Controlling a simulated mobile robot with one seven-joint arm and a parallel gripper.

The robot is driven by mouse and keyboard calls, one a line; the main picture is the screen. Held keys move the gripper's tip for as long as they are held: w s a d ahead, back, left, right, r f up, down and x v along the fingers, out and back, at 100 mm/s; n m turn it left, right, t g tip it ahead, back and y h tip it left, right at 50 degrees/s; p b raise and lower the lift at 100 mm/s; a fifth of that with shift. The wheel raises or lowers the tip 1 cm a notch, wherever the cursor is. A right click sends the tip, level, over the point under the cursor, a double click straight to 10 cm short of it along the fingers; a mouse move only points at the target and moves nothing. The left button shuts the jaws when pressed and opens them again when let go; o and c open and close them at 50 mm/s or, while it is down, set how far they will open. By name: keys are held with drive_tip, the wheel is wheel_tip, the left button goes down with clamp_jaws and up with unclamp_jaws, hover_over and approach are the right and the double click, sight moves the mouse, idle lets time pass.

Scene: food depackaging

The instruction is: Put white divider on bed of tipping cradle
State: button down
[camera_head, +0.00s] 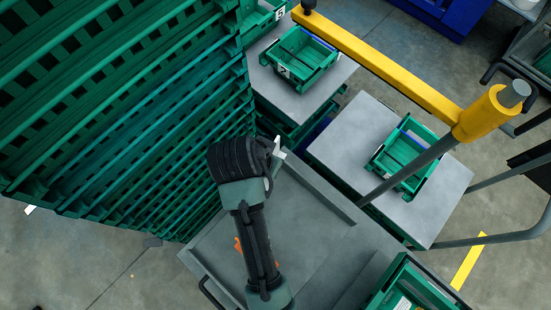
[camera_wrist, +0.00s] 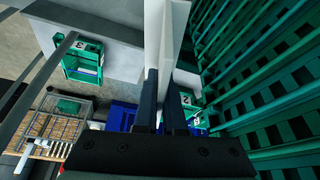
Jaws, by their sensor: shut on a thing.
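My gripper (camera_head: 275,158) is shut on the white divider (camera_head: 279,150), of which only a small pale part shows in the head view. In the wrist view the divider (camera_wrist: 160,35) is a thin white panel standing up out of the two dark fingers (camera_wrist: 160,98). A grey flat bed with raised rims (camera_head: 325,255) lies below my arm in the head view. I cannot tell if it is the tipping cradle. My gripper is near its upper edge, and the divider appears held above surfaces, not resting.
A tall stack of green crates (camera_head: 120,110) stands close on the left. Green crates sit on grey tables, one at the top (camera_head: 300,55) and one at the right (camera_head: 405,160). Another crate (camera_head: 410,290) is at the lower right. A yellow bar (camera_head: 380,65) crosses the upper right.

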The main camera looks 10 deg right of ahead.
drive_tip(key=s+d+f+m+g+h+p, duration=0.1)
drive_tip(key=s+d+f+m+g+h, duration=0.2)
drive_tip(key=m, duration=0.7)
drive_tip(key=m+g+y+p, duration=0.2)
drive_tip(key=m+g+y, duration=0.15)
drive_tip(key=m, duration=0.75)
hover_over(306, 220)
drive_tip(key=w+a, duration=0.1)
drive_tip(key=w, duration=0.1)
drive_tip(key=shift+g+h, duration=0.25)
drive_tip(key=shift+h, duration=0.1)
drive_tip(key=shift+s+a+f+b, duration=0.1)
drive_tip(key=shift+f+b, duration=0.2)
drive_tip(key=shift+f, duration=2.1)
drive_tip(key=shift+s+a+f+b, duration=0.1)
drive_tip(key=shift+f+b, duration=0.2)
drive_tip(key=shift+f, duration=2.1)
drive_tip(key=shift+f, duration=0.15)
drive_tip(key=c, duration=1)
unclamp_jaws()
drive_tip(key=p+v, duration=0.2)
drive_tip(key=v, duration=1)
